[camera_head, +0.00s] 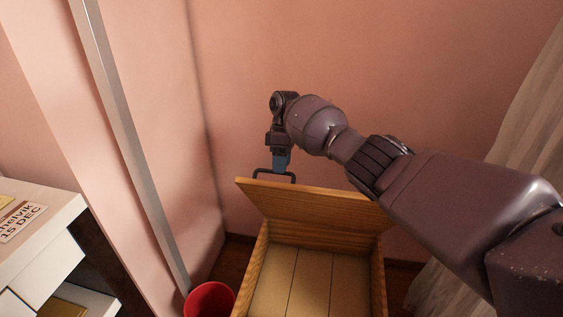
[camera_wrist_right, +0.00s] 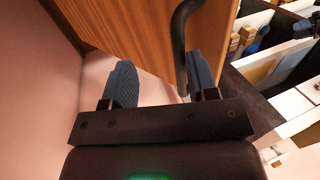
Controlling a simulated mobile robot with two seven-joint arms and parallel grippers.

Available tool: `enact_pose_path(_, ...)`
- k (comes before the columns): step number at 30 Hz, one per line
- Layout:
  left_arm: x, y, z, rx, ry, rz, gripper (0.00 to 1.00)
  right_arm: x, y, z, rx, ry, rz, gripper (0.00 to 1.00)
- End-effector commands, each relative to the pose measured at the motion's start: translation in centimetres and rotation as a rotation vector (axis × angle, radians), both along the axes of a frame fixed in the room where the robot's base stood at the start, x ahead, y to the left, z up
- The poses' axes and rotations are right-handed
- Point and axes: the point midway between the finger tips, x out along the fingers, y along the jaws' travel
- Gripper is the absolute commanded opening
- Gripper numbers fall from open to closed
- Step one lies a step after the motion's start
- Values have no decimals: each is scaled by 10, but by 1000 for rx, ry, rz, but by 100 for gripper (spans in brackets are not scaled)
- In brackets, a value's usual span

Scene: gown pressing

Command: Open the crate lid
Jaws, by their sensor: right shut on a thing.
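The wooden crate (camera_head: 258,272) stands on the floor against the pink wall. Its lid (camera_head: 320,211) is raised and tilted, and the bare plank floor inside shows. A dark handle (camera_head: 259,175) sits on the lid's upper edge; it also shows in the right wrist view (camera_wrist_right: 179,35). My right gripper (camera_head: 281,165) is at this handle, shut on it, with blue fingers pointing down. In the right wrist view the handle passes between the fingers (camera_wrist_right: 162,80), close to the right one, and the lid (camera_wrist_right: 140,30) lies beyond. My left gripper is not in view.
A red bin (camera_head: 209,300) stands just left of the crate. A white drawer unit (camera_head: 45,235) with a date card is at the left. A pale curtain (camera_head: 505,150) hangs at the right. The wall is close behind the lid.

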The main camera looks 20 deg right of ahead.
Motion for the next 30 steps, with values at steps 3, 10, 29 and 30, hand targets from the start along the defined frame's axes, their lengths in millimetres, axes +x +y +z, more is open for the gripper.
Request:
enact_pose_path(3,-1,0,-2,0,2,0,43,-2,-4,-8,-7,4,-9,38)
enact_pose_path(10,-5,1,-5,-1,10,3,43,2,-6,2,-7,0,-10,38)
enact_pose_path(29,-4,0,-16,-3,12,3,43,23,-16,100,-3,-5,-1,38)
enact_pose_path(30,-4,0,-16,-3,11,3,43,24,-16,102,-2,-5,-1,38)
